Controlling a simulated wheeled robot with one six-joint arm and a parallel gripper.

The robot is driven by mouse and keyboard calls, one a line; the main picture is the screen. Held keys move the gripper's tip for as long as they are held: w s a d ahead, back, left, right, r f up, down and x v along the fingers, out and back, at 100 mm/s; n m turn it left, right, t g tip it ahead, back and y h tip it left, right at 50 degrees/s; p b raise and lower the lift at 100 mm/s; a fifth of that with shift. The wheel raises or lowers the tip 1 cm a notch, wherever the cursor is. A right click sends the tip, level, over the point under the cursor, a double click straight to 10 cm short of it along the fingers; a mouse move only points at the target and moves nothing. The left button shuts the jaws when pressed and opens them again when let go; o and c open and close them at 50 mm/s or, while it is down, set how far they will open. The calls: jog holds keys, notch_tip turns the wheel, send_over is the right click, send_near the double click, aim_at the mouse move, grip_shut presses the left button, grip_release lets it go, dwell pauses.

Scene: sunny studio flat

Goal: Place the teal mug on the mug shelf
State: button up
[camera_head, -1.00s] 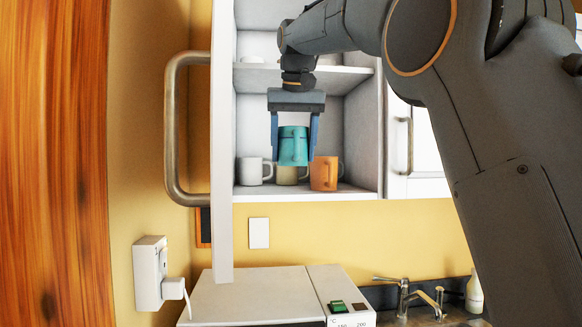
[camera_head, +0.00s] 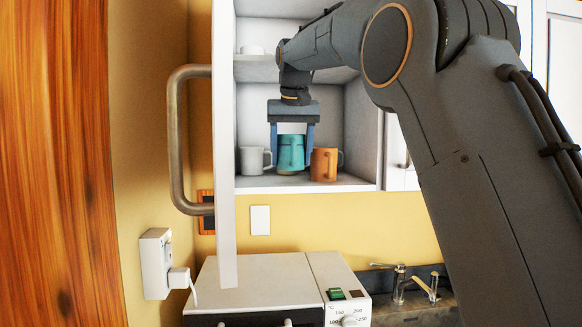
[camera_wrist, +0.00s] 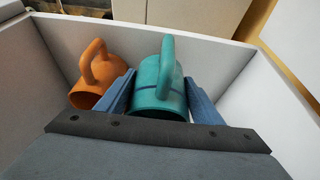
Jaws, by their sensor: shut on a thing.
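The teal mug (camera_head: 291,153) is between the fingers of my gripper (camera_head: 291,146), which is shut on it. The mug is upright at the lower shelf of the open cabinet, the mug shelf (camera_head: 262,182). Its base looks at or just above the shelf surface; I cannot tell if it touches. In the wrist view the teal mug (camera_wrist: 158,88) has its handle up in the picture, with a blue finger on each side. An orange mug (camera_head: 324,164) stands close on its right; it also shows in the wrist view (camera_wrist: 97,75). A white mug (camera_head: 252,160) stands on its left.
The open cabinet door (camera_head: 224,150) with a long handle (camera_head: 176,140) stands left of the shelf. An upper shelf board (camera_head: 255,70) is above my gripper. A white appliance (camera_head: 265,282) is below. A cream mug is mostly hidden behind the teal one.

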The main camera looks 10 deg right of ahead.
aim_at(292, 136)
notch_tip(292, 136, down, 2)
jog(key=shift+s+f+p, duration=0.1)
jog(key=shift+p, duration=0.4)
jog(key=shift+p+x, duration=0.55)
jog(key=shift+x, duration=0.2)
jog(key=shift+f, duration=0.1)
jog(key=o, duration=1.3)
jog(key=shift+s+r, duration=0.1)
jog(key=shift+r, duration=0.25)
jog(key=b+v, duration=0.3)
jog(key=v, duration=0.8)
jog(key=shift+s+r+b, duration=0.1)
jog(key=shift+r+b, duration=0.15)
jog(key=shift+b, duration=0.05)
